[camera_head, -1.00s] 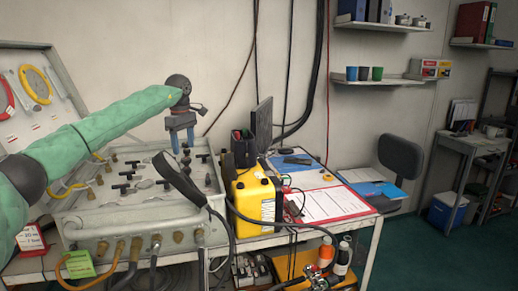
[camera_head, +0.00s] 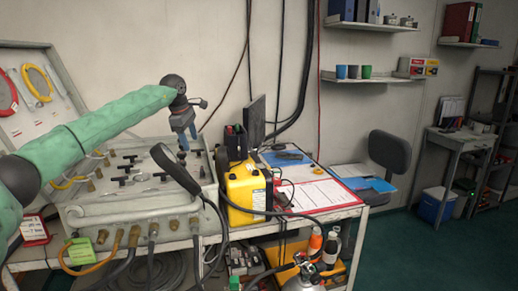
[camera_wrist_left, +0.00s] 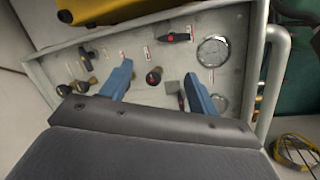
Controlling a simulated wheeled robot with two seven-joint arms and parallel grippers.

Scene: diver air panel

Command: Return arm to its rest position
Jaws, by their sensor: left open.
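My left arm, in a green sleeve, reaches in from the left in the head view. My left gripper (camera_head: 187,140) points down above the right part of the diver air panel (camera_head: 130,216). Its two blue fingers are apart with nothing between them, and they also show in the left wrist view (camera_wrist_left: 158,88). The panel (camera_wrist_left: 140,45) in that view has black-handled valves, brass fittings and round gauges (camera_wrist_left: 213,51). A black handset (camera_head: 176,168) on a cable stands at the panel's front right. My right gripper is not in view.
The panel's open lid (camera_head: 35,95) leans at the back left. A yellow case (camera_head: 246,190) stands right of the panel. A monitor (camera_head: 257,122), a red clipboard (camera_head: 308,195) and a chair (camera_head: 389,152) are further right. Hoses hang along the front edge.

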